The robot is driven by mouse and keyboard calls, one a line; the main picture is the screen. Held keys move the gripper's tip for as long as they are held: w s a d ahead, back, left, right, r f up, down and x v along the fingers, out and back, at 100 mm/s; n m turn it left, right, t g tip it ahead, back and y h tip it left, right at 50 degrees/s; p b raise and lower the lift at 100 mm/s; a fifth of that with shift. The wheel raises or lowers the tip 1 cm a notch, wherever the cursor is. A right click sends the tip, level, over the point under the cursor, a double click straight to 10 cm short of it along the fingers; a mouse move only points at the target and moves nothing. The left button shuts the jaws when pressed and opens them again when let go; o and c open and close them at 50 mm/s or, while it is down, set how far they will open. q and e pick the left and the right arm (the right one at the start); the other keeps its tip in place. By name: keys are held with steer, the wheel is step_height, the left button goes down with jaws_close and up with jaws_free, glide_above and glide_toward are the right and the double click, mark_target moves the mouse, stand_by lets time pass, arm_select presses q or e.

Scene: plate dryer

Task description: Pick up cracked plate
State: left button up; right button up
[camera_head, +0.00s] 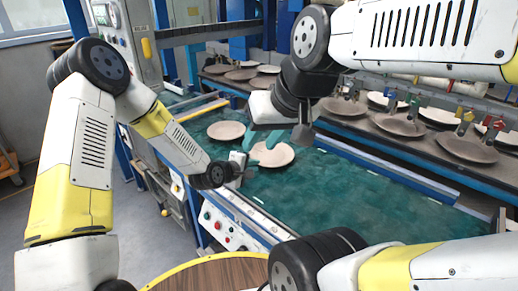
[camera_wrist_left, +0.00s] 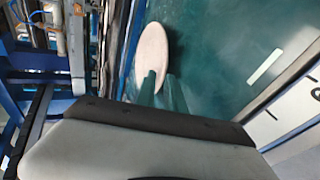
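Two pale pinkish plates lie on the green conveyor belt (camera_head: 340,188). The farther plate (camera_head: 226,130) is clear of the grippers; the nearer plate (camera_head: 277,156) lies below and beside them. No crack can be made out on either. My left gripper (camera_head: 250,164) is low at the nearer plate's left edge. In the left wrist view its teal fingers (camera_wrist_left: 161,88) are apart, beside the lower end of a plate (camera_wrist_left: 156,55); one finger overlaps its edge, and contact is unclear. My right gripper (camera_head: 262,139) hangs above the nearer plate, its fingers apart and empty.
A rack (camera_head: 375,130) with several brown and pale plates runs behind the belt. A blue rail (camera_head: 390,172) separates them. A control box with buttons (camera_head: 225,225) is on the belt's near side. A round wooden table (camera_head: 215,273) is at the bottom. The belt's right part is clear.

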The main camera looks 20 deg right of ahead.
mark_target(269, 166)
arm_select(q)
steer(key=shift+s+d+f+n+h, duration=0.15)
steer(key=shift+d+f+n, duration=0.15)
steer(key=shift+d+f, duration=0.2)
steer(key=shift+s+d+f+n+h, duration=0.15)
steer(key=shift+d+f+n, duration=0.15)
steer(key=shift+d+f, duration=0.15)
steer(key=shift+w+d+f, duration=0.1)
steer(key=shift+d+f, duration=0.05)
steer(key=shift+d, duration=0.15)
steer(key=x, duration=0.7)
steer(key=shift+w, duration=0.2)
jaws_close()
stand_by(0.5)
